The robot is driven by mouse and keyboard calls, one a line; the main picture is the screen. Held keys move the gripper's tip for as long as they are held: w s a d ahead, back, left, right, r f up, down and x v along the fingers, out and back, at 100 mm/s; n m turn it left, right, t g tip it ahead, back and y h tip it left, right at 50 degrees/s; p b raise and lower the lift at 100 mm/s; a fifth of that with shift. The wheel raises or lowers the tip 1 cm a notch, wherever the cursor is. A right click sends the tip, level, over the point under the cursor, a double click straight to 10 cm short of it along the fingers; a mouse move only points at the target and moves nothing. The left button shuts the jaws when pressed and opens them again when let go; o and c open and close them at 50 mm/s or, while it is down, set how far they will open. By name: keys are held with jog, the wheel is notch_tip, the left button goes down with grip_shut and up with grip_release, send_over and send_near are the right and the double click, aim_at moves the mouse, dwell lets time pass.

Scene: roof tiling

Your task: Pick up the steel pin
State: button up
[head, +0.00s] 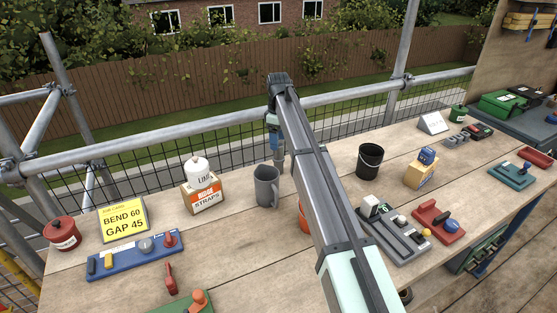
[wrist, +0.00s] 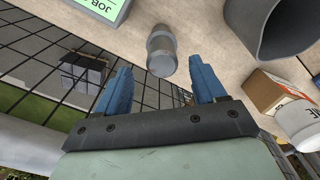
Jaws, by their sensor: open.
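A short grey metal cylinder with a wider end, which looks like the steel pin (wrist: 161,52), stands on the wooden bench in the wrist view. My gripper (wrist: 160,66) is open, its two blue fingers apart with nothing held between them. The cylinder shows just beyond the fingertips, roughly in line with the gap; no contact is visible. In the head view my gripper (head: 273,142) hangs near the bench's back edge, behind the grey mug. The pin is mostly hidden there by my arm and the mug.
A green job card (wrist: 104,8) is on the pin's other side. Mesh railing runs behind. A black bucket (head: 370,161) stands right of my arm.

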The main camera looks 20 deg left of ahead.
aim_at(279, 159)
jog(key=shift+s+d+f, duration=0.15)
jog(key=shift+f, duration=2.55)
jog(key=shift+c, duration=0.4)
grip_shut()
